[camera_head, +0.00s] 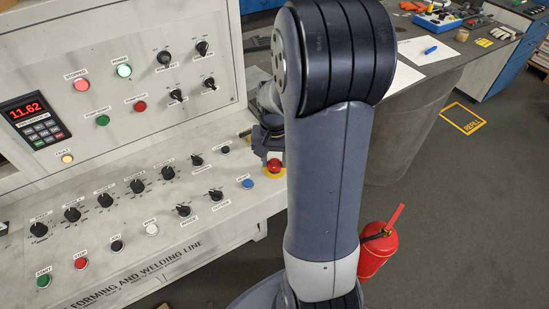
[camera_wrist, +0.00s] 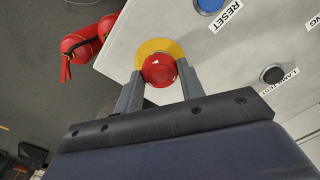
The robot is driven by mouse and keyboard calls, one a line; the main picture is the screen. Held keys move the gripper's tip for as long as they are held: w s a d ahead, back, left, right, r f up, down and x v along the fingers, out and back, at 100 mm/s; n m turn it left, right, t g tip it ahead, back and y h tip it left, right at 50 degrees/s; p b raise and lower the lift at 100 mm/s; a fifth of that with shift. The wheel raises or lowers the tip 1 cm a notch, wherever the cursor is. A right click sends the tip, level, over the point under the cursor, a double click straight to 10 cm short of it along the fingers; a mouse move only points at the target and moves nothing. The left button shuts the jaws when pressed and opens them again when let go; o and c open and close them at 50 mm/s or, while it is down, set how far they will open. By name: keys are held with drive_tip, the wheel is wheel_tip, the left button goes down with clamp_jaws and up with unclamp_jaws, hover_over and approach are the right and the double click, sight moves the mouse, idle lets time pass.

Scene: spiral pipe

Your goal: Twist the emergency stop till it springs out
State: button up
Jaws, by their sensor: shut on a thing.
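The emergency stop is a red mushroom button (camera_wrist: 159,70) on a yellow round plate (camera_wrist: 150,48) in the wrist view. In the head view the red button (camera_head: 274,166) sits near the right end of the sloped console, partly behind my arm. My gripper (camera_wrist: 160,82) has one finger on each side of the red button, shut on it. In the head view my gripper (camera_head: 268,150) is mostly hidden behind my arm. A white mark shows on the button's top.
A red fire extinguisher (camera_head: 377,248) stands on the floor right of the console. A grey table (camera_head: 425,100) is behind.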

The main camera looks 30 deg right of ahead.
drive_tip(key=m, duration=0.3)
drive_tip(key=shift+m, duration=2.2)
